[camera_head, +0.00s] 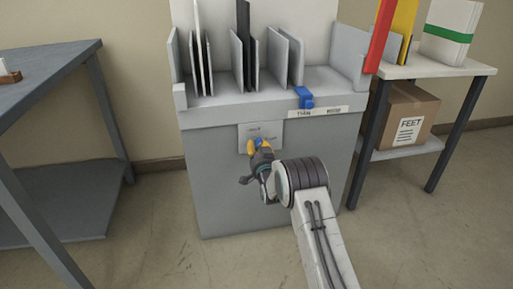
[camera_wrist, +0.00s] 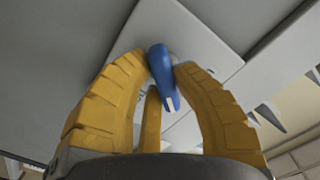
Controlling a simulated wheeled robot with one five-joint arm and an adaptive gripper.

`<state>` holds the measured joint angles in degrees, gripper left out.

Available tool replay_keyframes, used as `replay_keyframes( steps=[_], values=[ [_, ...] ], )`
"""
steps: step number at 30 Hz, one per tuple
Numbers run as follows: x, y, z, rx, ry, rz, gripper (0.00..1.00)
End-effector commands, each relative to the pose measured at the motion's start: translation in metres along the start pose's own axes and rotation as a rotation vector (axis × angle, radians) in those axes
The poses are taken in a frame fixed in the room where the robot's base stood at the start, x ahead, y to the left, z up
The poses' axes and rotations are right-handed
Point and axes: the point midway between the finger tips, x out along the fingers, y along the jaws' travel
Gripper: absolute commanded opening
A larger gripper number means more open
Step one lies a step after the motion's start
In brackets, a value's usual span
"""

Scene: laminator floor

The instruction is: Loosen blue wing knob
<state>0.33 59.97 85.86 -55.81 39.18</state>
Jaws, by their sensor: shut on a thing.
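The blue wing knob (camera_wrist: 158,65) sits on a light plate (camera_wrist: 200,35) on the front of the grey cabinet. In the head view the knob (camera_head: 259,140) is small and partly hidden by my gripper (camera_head: 260,146). My gripper's yellow fingers (camera_wrist: 162,68) are shut on the knob, one on each side, in the wrist view. A further yellow finger part shows behind and below it. A white mark shows near the knob's lower end. The plate (camera_head: 246,128) carries small lettering that I cannot read.
The cabinet (camera_head: 215,180) has upright dividers and panels on top, and a blue clip-like part (camera_head: 304,97) at its front edge. A grey table (camera_head: 50,75) stands left. A shelf table at right holds a cardboard box (camera_head: 405,115). Floor is clear around the cabinet.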

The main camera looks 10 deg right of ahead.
Motion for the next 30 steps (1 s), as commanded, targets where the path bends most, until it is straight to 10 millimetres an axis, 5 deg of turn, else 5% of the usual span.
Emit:
replay_keyframes(
  steps=[15,30],
  values=[
    [0.0002,-0.0021,-0.0018,-0.459,0.000,-0.001,0.00],
    [0.0002,-0.0032,-0.0025,-0.679,0.000,-0.001,0.00]
  ],
)
